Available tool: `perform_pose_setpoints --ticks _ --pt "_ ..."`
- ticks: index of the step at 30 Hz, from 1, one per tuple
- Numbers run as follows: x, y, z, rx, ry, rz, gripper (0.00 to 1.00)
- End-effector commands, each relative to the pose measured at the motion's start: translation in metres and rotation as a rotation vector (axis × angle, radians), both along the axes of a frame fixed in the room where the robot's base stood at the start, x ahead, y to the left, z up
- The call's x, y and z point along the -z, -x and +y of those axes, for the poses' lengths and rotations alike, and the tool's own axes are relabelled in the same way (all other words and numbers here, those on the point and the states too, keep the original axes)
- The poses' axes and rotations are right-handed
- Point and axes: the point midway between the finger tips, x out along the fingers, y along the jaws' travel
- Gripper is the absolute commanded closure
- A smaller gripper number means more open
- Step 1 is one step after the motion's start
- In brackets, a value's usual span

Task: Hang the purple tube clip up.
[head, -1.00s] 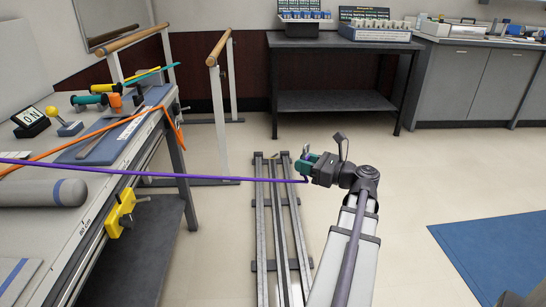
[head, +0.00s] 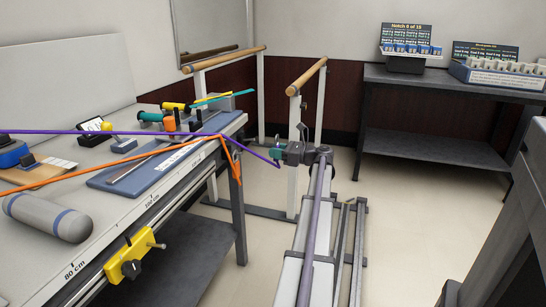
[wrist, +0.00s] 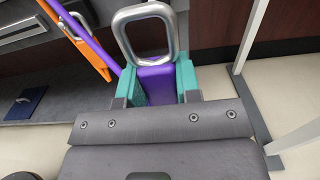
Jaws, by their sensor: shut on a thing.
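The purple tube (head: 120,132) runs from the left across the table (head: 85,268), bends near the table's far corner and slopes down to my gripper (head: 280,156). In the wrist view my gripper (wrist: 160,82) has its teal pads shut on the purple tube clip (wrist: 158,88). The clip is a purple block with a silver metal loop (wrist: 125,38) standing out beyond the fingertips. My gripper is off the table's far end, beside the corner.
Wooden parallel bars (head: 308,76) on white posts stand just behind my gripper. A yellow clamp (head: 128,262) sits on the table's edge. A dark bench (head: 430,80) stands at the back right.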

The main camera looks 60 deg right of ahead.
Motion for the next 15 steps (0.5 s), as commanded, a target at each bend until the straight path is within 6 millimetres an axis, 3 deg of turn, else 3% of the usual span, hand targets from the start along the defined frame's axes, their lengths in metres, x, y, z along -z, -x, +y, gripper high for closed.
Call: perform_pose_setpoints --ticks 15 --pt "0.002 -0.019 0.006 -0.002 0.0 0.0 1.0"
